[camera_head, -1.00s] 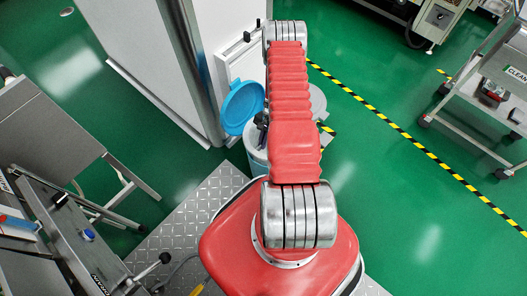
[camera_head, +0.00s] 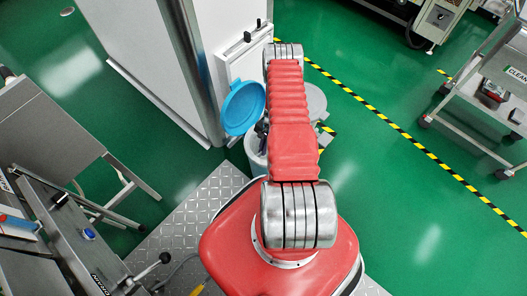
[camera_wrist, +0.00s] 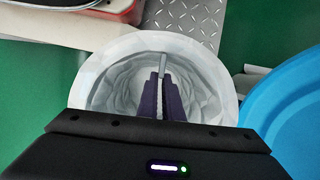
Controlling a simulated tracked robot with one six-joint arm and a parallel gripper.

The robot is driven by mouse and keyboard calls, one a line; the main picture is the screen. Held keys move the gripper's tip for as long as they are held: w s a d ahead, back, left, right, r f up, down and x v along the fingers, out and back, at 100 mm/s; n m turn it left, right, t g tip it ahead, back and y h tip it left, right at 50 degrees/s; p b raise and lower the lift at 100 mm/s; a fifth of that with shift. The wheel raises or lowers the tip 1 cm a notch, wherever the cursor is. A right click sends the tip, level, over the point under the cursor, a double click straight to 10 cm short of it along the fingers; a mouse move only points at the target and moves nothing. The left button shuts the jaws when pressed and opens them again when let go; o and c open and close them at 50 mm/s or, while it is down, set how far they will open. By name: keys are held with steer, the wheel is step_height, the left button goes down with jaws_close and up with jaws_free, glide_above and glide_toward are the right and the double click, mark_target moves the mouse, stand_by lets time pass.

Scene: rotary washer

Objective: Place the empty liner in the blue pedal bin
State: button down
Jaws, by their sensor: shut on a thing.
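The white liner (camera_wrist: 92,90) fills the middle of the wrist view as a round, open-mouthed bag with a crumpled, empty inside. The blue pedal bin's lid (camera_wrist: 290,115) stands open to the right in the wrist view. In the head view the lid (camera_head: 243,107) is raised to the left of my arm, and the pale bin body (camera_head: 253,150) is partly hidden behind my arm. The liner hides what lies under it, so I cannot tell how deep it sits.
A white cabinet (camera_head: 135,60) stands just behind and left of the bin. A steel cart (camera_head: 490,90) stands far right. Green floor (camera_head: 380,180) is clear on the right.

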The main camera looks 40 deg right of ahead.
step_height(320, 180, down, 2)
steer(key=shift+f, duration=0.25)
steer(key=c, duration=1.9)
jaws_free()
steer(key=shift+r, duration=0.1)
steer(key=shift+v, duration=5.9)
